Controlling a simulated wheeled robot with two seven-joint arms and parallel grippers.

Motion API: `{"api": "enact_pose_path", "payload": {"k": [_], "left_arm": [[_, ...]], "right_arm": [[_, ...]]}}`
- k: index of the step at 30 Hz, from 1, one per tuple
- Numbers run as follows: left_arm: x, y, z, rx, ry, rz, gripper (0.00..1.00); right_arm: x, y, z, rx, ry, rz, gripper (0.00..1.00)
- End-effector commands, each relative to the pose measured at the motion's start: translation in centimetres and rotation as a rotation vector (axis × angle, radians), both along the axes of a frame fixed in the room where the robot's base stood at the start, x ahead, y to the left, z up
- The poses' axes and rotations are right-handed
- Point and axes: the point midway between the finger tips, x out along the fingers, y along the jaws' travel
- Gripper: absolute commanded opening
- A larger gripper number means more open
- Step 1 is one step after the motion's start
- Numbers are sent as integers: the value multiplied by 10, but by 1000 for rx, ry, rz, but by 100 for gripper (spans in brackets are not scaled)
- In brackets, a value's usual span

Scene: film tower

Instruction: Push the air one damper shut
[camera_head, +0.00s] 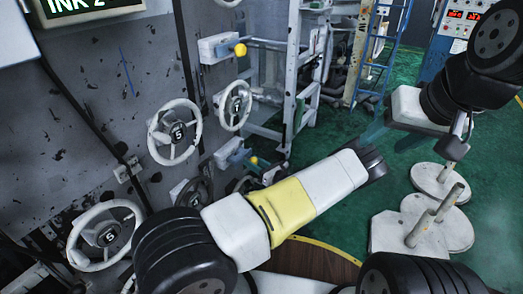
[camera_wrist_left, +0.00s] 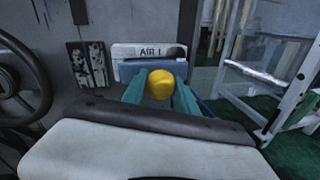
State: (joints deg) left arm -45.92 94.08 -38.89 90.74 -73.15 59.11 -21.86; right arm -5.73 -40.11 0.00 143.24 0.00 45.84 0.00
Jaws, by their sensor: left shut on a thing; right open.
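The air one damper shows in the left wrist view as a white plate marked AIR 1 (camera_wrist_left: 150,50) with a blue part below it and a round yellow knob (camera_wrist_left: 160,84) in front. My left gripper (camera_wrist_left: 161,92) has its teal fingers on both sides of the knob, shut on it. In the head view this knob (camera_head: 253,161) shows low on the wall, beside my left gripper (camera_head: 247,158), partly hidden by my arm. How far the damper stands open I cannot tell. My right gripper (camera_head: 375,134) is open and empty, away from the wall at the right.
A second yellow knob (camera_head: 240,49) on a white box is higher on the wall. Several handwheels surround the dampers, including a white one (camera_head: 175,132) and a dark one (camera_wrist_left: 20,80). A metal frame (camera_head: 300,75) stands right of them. A white stand (camera_head: 420,228) is on the green floor.

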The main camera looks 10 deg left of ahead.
Motion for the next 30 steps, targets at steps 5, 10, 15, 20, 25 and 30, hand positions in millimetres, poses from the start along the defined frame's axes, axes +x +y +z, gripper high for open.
{"api": "enact_pose_path", "payload": {"k": [5,10,15,20,25,30], "left_arm": [[0,0,0,0,0,-1,0],[1,1,0,0,0,-1,0],[7,19,0,0,-1,2,0],[13,35,0,-1,-1,0,0],[13,35,0,-1,-1,-1,0],[13,35,0,-1,-1,-1,56]], "right_arm": [[0,0,0,0,0,0,56],[0,0,0,0,0,0,56],[0,0,0,0,0,0,56],[0,0,0,0,0,0,56],[0,0,0,0,0,0,56],[0,0,0,0,0,0,56]]}}
